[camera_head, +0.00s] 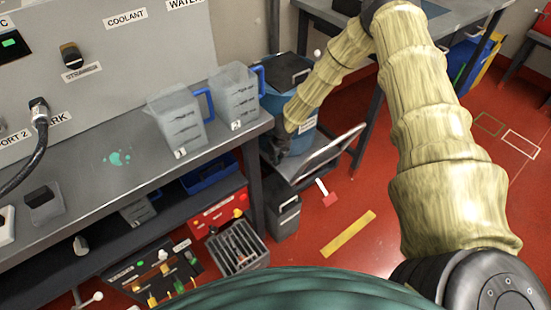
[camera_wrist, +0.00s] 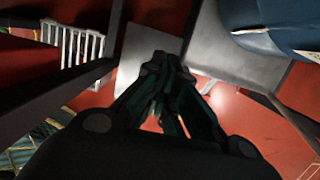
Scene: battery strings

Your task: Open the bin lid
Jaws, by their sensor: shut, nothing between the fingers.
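A small grey bin (camera_head: 284,218) stands on the floor by the bench leg in the head view. Its top is dark and partly hidden, so I cannot tell clearly how the lid sits. In the wrist view a flat grey panel (camera_wrist: 142,48), which looks like the bin's top, lies beyond my fingers. My gripper (camera_head: 275,154) is above the bin, beside the bench corner. In the wrist view my gripper (camera_wrist: 168,62) is shut and empty, its fingertips overlapping the grey panel's edge. I cannot tell whether they touch it.
A blue drum (camera_head: 302,128) stands right behind my gripper, with a tilted grey panel (camera_head: 330,150) beside it. The bench (camera_head: 120,187) bearing two clear jugs is close on the left. A slatted basket (camera_head: 238,250) stands left of the bin. Red floor is open to the right.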

